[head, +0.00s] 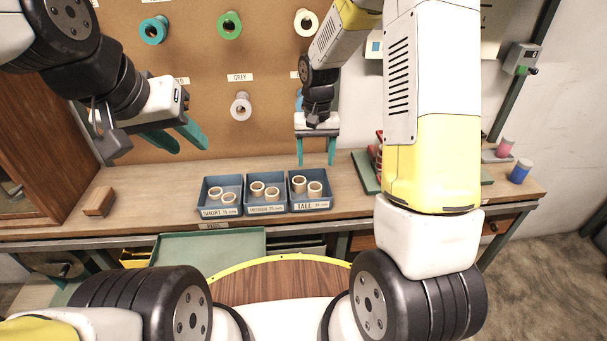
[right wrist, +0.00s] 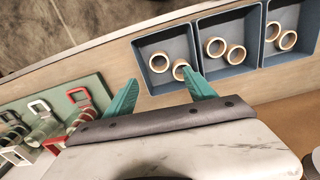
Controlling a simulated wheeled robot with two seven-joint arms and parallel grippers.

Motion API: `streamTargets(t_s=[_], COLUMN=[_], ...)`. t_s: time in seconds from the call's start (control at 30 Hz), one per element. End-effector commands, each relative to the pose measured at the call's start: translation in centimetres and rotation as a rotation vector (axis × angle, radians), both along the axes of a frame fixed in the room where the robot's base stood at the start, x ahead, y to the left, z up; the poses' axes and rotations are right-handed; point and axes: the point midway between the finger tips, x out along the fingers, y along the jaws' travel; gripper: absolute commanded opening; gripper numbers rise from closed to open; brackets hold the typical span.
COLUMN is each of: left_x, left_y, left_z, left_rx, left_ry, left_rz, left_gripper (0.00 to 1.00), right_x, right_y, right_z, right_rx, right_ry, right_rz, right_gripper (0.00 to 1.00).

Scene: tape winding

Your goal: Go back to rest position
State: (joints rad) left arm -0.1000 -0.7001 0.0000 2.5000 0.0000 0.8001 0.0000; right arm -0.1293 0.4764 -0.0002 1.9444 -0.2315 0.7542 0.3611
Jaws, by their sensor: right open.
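My left gripper (head: 190,148) hangs in the air at the left in the head view, in front of the corkboard. Its two teal fingers are apart with nothing between them. My right gripper (head: 316,163) points down above the back of the workbench, behind the tray marked TALL (head: 311,205). Its teal fingers are apart and empty. In the right wrist view the right gripper (right wrist: 160,78) is open, with one fingertip overlapping the edge of a blue tray in the picture. I cannot tell whether it touches.
Three blue trays in a row on the wooden bench (head: 150,185) hold cream rings. A wooden block (head: 98,202) lies at the left. Tape rolls hang on the corkboard (head: 185,65). A green rack (right wrist: 75,100) stands beside the trays. Pink and blue spools (head: 520,172) stand at the right.

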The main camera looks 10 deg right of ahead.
Motion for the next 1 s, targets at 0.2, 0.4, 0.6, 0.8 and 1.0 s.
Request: streamTargets(t_s=[0.2,0.4,0.6,0.8,1.0], left_x=[0.0,0.0,0.0,0.0,0.0], left_y=[0.0,0.0,0.0,0.0,0.0], left_z=[0.0,0.0,0.0,0.0,0.0], left_rx=[0.0,0.0,0.0,0.0,0.0], left_ry=[0.0,0.0,0.0,0.0,0.0], left_rz=[0.0,0.0,0.0,0.0,0.0], left_gripper=[0.36,0.36,0.36,0.36,0.36], right_x=[0.0,-0.1,-1.4,-5.9,-11.8], right_y=[0.0,0.0,-0.6,-1.9,-2.8], right_z=[0.3,0.4,4.6,12.3,17.8], right_rx=[0.0,0.001,0.023,0.07,0.112], right_ry=[0.002,-0.001,-0.061,-0.189,-0.321], right_rz=[0.001,0.001,0.006,0.026,0.053], right_gripper=[0.64,0.64,0.64,0.64,0.64])
